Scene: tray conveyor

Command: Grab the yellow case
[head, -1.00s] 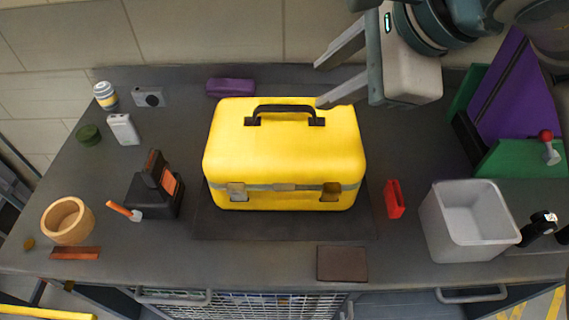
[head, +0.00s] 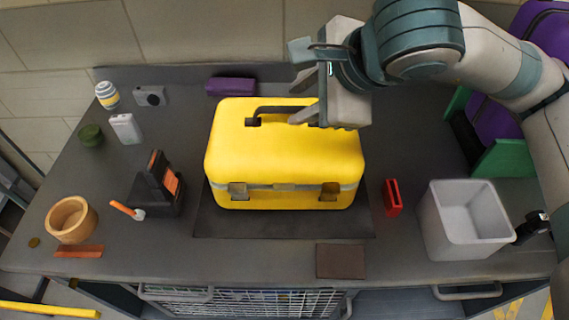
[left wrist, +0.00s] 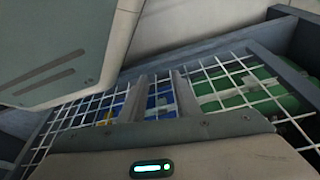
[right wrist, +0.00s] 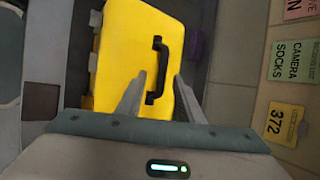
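The yellow case (head: 283,150) stands on a dark mat on the grey counter, its black handle (head: 272,109) on top and its latches facing the front. My right gripper (head: 296,98) is over the right part of the handle, coming from the upper right. In the right wrist view the two fingers (right wrist: 159,77) are apart, with the handle (right wrist: 157,70) between them or just beyond their tips; contact cannot be told. My left gripper (left wrist: 160,76) has its fingers apart and empty in the left wrist view, near a white wire grid. It is not in the head view.
A grey bin (head: 464,218) and a red object (head: 393,196) are right of the case. A black-and-orange device (head: 158,187) and a wooden bowl (head: 72,219) are left. A purple case (head: 231,86) lies behind. A brown pad (head: 341,261) lies at the front.

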